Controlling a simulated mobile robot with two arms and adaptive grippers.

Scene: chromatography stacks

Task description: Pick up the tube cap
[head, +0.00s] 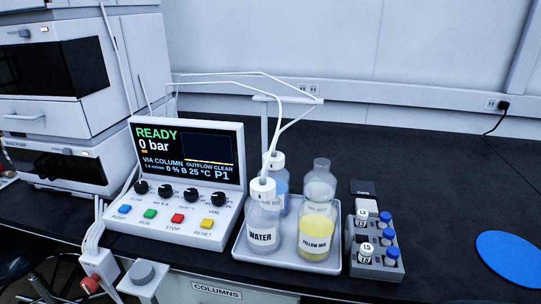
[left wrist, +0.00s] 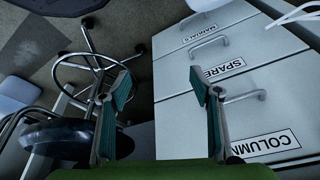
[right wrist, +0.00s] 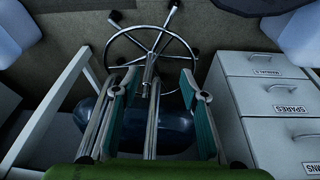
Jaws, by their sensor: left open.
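A white tube cap (head: 262,186) sits on the WATER bottle (head: 263,218), with a thin white tube rising from it. Behind it, a second white cap with a tube (head: 274,160) sits on a bottle of blue liquid (head: 282,187). I cannot tell which cap the task means. The YELLOW MIX bottle (head: 317,226) stands beside the WATER bottle. Neither gripper shows in the head view. My left gripper (left wrist: 160,88) is open and empty in front of drawers. My right gripper (right wrist: 154,93) is open and empty above a stool.
The bottles stand in a grey tray (head: 280,262). To its right is a grey rack (head: 377,270) of vials with white and blue tops. A control panel (head: 186,180) stands left. The black bench is clear beyond the rack, up to a blue disc (head: 510,257).

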